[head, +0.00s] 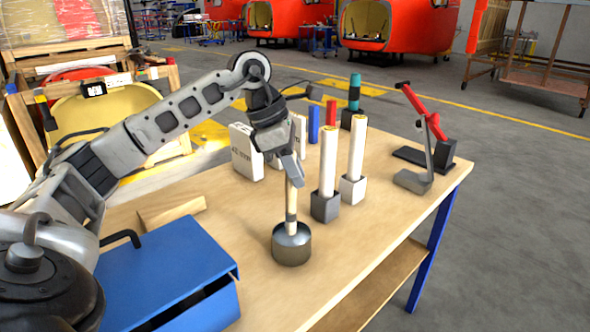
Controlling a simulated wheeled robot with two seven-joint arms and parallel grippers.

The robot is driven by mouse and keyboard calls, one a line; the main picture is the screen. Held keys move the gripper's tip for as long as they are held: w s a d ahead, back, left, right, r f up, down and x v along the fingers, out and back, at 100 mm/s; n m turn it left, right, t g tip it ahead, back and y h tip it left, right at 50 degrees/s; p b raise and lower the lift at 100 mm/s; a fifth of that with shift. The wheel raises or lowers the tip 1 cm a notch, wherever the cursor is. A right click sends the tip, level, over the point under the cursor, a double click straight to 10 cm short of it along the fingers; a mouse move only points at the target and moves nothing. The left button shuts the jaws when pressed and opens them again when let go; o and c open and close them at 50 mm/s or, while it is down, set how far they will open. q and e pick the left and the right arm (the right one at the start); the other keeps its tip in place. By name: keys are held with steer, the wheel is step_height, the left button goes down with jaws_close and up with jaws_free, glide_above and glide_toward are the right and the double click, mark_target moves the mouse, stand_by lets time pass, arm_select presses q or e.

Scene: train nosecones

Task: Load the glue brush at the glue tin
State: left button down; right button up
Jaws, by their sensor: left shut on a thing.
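The glue tin (291,248), a round grey metal can, stands on the wooden bench near its front middle. My left gripper (292,180) is above the tin, pointing down, shut on the upright glue brush (291,208). The brush has a pale wooden handle with a dark band. Its lower end goes into the mouth of the tin and its tip is hidden there. I cannot tell whether the tip touches the glue. My right gripper is not in view.
The workbench (375,240) also holds a blue toolbox (165,262), a wood block (172,212), white cartons (246,152), two pale tubes in dark holders (327,165) close right of the brush, and a red clamp-like tool (420,110) at right. The bench's right front is clear.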

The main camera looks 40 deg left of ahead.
arm_select(q)
steer(key=shift+r+p, duration=2.05)
steer(key=shift+r, duration=0.6)
